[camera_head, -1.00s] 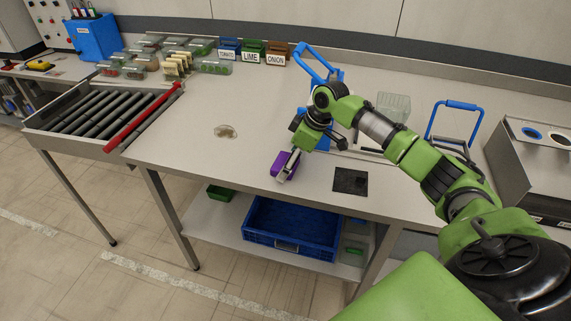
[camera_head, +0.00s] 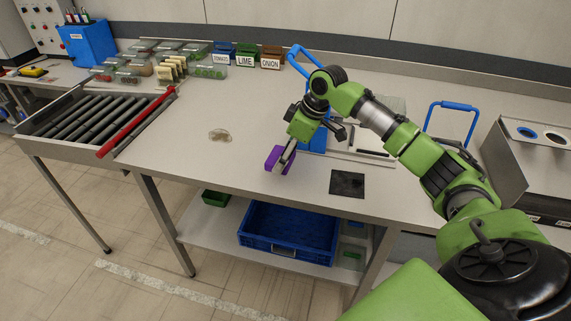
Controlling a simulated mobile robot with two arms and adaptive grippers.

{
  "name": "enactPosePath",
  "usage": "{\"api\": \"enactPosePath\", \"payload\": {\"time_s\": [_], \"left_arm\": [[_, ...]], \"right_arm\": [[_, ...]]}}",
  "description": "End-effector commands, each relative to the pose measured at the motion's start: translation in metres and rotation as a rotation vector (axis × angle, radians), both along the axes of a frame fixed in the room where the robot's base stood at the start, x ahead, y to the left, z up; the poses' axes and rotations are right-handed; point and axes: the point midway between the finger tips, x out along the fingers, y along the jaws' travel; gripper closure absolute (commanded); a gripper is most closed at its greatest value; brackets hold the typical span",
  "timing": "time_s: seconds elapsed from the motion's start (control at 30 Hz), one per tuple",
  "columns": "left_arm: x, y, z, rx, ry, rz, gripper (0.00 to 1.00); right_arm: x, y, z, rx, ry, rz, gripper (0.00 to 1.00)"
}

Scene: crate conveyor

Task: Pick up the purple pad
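The purple pad (camera_head: 273,156) is at the near part of the worktop, left of a black square. My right gripper (camera_head: 284,160) comes down on it from the upper right, with its fingers at the pad's right part. It appears shut on the pad; the fingers hide part of it. The pad looks slightly raised, but the gap to the worktop is hard to judge. My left gripper is not in view.
The black square (camera_head: 347,184) lies to the right. A roller conveyor (camera_head: 85,120) with a red bar (camera_head: 135,123) is at left. Labelled bins (camera_head: 245,57) and clear containers (camera_head: 207,71) stand behind.

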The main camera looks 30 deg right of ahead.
Motion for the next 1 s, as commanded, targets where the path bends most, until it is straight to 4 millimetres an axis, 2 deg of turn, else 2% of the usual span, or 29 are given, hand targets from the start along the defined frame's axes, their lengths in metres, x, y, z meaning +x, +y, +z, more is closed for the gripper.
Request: {"api": "enactPosePath", "payload": {"time_s": [0.2,0.5,0.7,1.0], "left_arm": [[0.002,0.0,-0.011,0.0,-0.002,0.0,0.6],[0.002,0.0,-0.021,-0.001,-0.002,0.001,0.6],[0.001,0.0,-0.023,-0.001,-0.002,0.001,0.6],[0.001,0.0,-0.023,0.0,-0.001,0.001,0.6]], "right_arm": [[-0.038,0.024,0.05,-0.006,-0.004,0.005,0.49],[-0.091,0.058,0.076,-0.003,-0.001,0.003,0.49],[-0.107,0.068,0.085,-0.002,0.0,0.001,0.49],[-0.109,0.07,0.087,0.0,0.001,-0.001,0.49]]}}
